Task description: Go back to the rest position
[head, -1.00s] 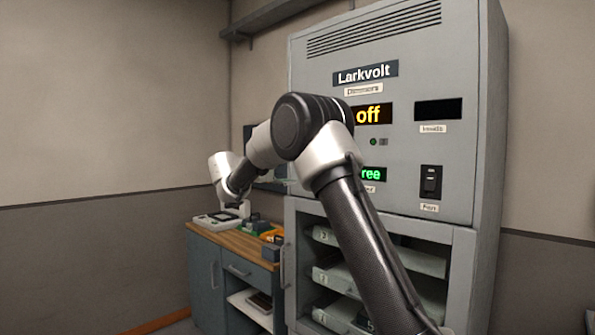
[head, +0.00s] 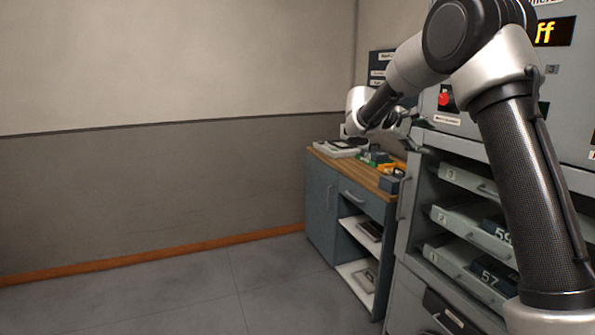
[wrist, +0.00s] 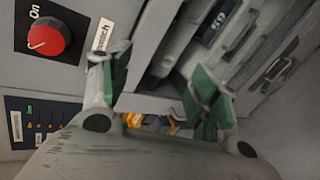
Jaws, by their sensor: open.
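My gripper (wrist: 155,92) is open in the wrist view, its two green-padded fingers apart with nothing held between them. In the head view my gripper (head: 408,126) is small and partly hidden, in front of the grey cabinet and above the right end of the workbench. A red rotary knob (wrist: 47,37) marked "On" shows at the upper left of the wrist view, apart from the fingers. The knob also shows in the head view (head: 443,98), left of my arm. My arm covers part of the cabinet front.
The grey cabinet (head: 428,152) has open shelves with numbered drawers (head: 465,222) below the panel. A wooden-topped workbench (head: 340,165) stands left of it, with a white device (head: 338,148) and small parts on top. The floor (head: 180,290) at the left is clear.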

